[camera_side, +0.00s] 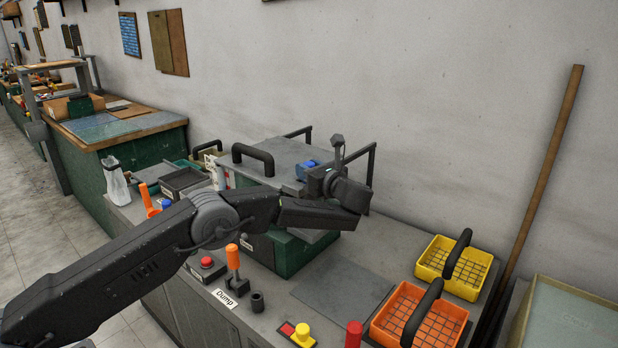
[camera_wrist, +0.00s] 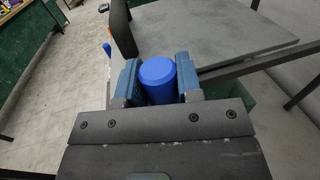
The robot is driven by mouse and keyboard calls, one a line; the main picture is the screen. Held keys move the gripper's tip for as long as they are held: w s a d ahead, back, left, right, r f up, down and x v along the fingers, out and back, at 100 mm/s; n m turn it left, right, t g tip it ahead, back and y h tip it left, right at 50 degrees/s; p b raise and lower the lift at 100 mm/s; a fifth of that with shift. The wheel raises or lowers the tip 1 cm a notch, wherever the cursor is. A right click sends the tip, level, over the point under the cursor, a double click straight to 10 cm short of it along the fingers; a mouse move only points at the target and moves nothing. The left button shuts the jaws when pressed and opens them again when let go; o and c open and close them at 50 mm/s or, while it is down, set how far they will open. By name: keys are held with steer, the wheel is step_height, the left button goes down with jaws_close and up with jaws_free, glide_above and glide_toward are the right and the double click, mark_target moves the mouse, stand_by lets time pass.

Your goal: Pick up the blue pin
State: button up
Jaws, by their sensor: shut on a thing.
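The blue pin (camera_wrist: 158,76) is a smooth blue cylinder, held between the two dark blue jaws of my gripper (camera_wrist: 159,84) in the wrist view. Its round end shows; its lower part is hidden by my gripper's body. In the side view my gripper (camera_side: 308,172) is over the grey lid of the green box. Bright blue shows at its tip there, but I cannot tell pin from jaw at that size.
The green box (camera_side: 293,256) has a grey lid (camera_side: 262,150) with black handles. A yellow basket (camera_side: 425,268) and an orange basket (camera_side: 380,322) stand at the right, with a red cylinder (camera_side: 354,334) nearby. An orange lever (camera_side: 233,257) stands in front. A bare grey plate (camera_side: 343,297) lies between.

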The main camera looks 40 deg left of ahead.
step_height(320, 180, up, 10)
stand_by(0.6)
stand_by(0.6)
